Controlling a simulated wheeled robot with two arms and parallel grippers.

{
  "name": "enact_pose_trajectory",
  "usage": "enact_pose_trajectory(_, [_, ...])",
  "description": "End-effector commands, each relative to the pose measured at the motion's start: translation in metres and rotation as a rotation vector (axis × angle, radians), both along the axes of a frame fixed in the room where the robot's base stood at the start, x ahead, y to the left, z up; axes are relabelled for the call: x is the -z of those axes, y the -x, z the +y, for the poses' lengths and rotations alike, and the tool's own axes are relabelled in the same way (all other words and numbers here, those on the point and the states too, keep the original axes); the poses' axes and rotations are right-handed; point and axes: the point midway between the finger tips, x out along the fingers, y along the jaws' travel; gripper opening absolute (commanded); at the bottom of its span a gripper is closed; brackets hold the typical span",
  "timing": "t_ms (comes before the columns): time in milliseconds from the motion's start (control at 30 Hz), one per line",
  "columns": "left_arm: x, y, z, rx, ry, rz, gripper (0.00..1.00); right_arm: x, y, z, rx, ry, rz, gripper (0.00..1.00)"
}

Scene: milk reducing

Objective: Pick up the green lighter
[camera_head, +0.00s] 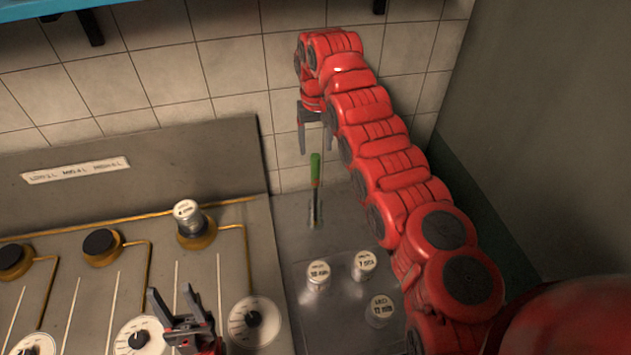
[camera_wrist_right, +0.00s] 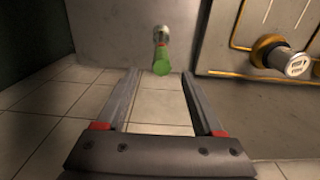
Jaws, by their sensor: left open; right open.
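The green lighter (camera_head: 315,176) stands upright on the counter near the tiled wall, with a green upper part and a darker, thin lower part. In the right wrist view its green end (camera_wrist_right: 162,62) shows just beyond the gap between the fingertips. My right gripper (camera_head: 314,142) is open and empty, pointing down a little above the lighter's green end. The right wrist view shows its two fingers (camera_wrist_right: 162,85) spread apart with nothing between them. My left gripper (camera_head: 175,300) is open and empty at the bottom of the head view, over the front of the stove panel.
Several labelled jars, one of them (camera_head: 318,274), stand on the counter in front of the lighter. Another jar (camera_head: 187,216) sits on a brass burner (camera_head: 197,239) to the left. Dials (camera_head: 254,321) line the front. A tiled wall (camera_head: 235,75) is behind, a dark wall (camera_head: 560,120) at right.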

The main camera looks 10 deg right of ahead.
Motion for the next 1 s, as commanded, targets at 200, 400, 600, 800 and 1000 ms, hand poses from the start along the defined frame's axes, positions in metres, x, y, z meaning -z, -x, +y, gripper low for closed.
enact_pose_trajectory(200, [-0.002, 0.000, 0.000, 0.000, 0.000, 0.000, 0.50, 0.052, 0.001, 0.000, 0.001, -0.001, 0.004, 0.69])
enact_pose_trajectory(400, [-0.004, 0.000, 0.000, 0.000, 0.000, 0.000, 0.50, 0.070, 0.000, 0.000, 0.001, 0.000, -0.002, 0.69])
enact_pose_trajectory(600, [-0.014, 0.000, 0.000, 0.000, 0.000, 0.000, 0.50, 0.095, 0.005, 0.004, 0.001, -0.002, 0.004, 0.69])
enact_pose_trajectory(800, [-0.005, 0.000, 0.000, 0.000, 0.000, 0.000, 0.50, 0.121, 0.004, 0.004, 0.001, 0.001, 0.001, 0.69])
enact_pose_trajectory(1000, [-0.006, 0.000, 0.000, 0.000, 0.000, 0.000, 0.50, 0.120, 0.004, 0.004, 0.001, 0.001, -0.001, 0.66])
